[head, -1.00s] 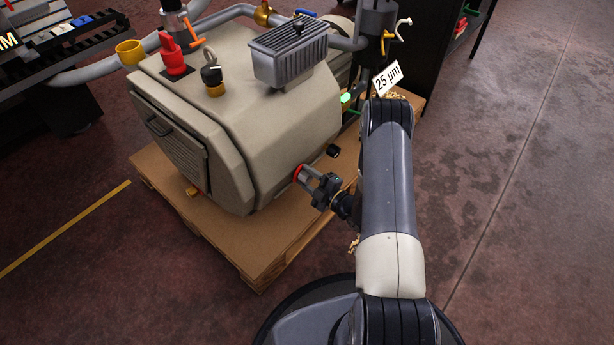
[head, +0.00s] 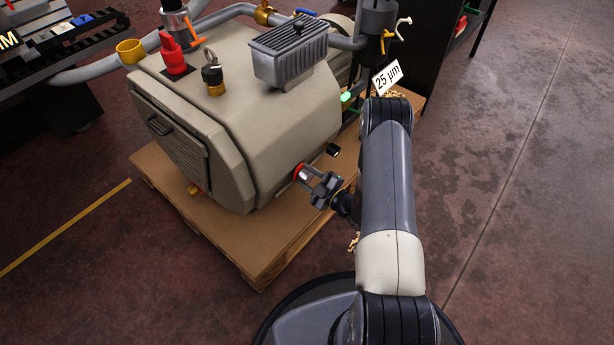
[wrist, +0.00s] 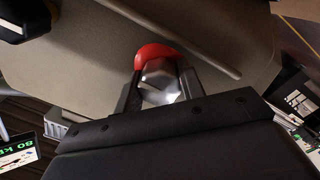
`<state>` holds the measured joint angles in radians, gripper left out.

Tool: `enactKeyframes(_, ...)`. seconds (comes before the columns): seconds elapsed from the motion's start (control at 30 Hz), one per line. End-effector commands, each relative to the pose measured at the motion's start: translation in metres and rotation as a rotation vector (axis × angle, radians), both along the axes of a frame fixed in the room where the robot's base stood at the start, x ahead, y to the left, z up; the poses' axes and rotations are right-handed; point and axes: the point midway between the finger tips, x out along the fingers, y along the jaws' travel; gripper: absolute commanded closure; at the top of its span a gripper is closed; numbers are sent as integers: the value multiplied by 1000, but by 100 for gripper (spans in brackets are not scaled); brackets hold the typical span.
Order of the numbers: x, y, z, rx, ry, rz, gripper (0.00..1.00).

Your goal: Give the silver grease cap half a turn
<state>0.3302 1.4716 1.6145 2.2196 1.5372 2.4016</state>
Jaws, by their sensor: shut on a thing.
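The silver grease cap (wrist: 160,80) sits between the two fingers of my gripper (wrist: 158,92) in the wrist view, in front of a red ring (wrist: 156,52) on the pump's side. My gripper is shut on the cap. In the head view my gripper (head: 310,179) reaches the lower right side of the beige pump housing (head: 230,130), with the red ring (head: 298,172) at its tip. The cap itself is mostly hidden by the fingers in the head view.
The pump stands on a wooden pallet (head: 262,250). A black plug (head: 333,150) sticks out near my gripper. A "25 µm" tag (head: 387,77) hangs behind my arm. A dark shelf stands at the back. The floor at right is clear.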

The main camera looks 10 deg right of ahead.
Motion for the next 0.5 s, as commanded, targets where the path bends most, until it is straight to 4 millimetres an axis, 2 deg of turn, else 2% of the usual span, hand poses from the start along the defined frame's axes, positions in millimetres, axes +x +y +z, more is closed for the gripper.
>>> enactKeyframes(0.03, 0, 0, -1, 0, 2, 0, 62)
enactKeyframes(0.3, 0, 0, 0, 0, 1, 1, 41)
enactKeyframes(0.5, 0, 0, 0, -1, -1, 0, 41)
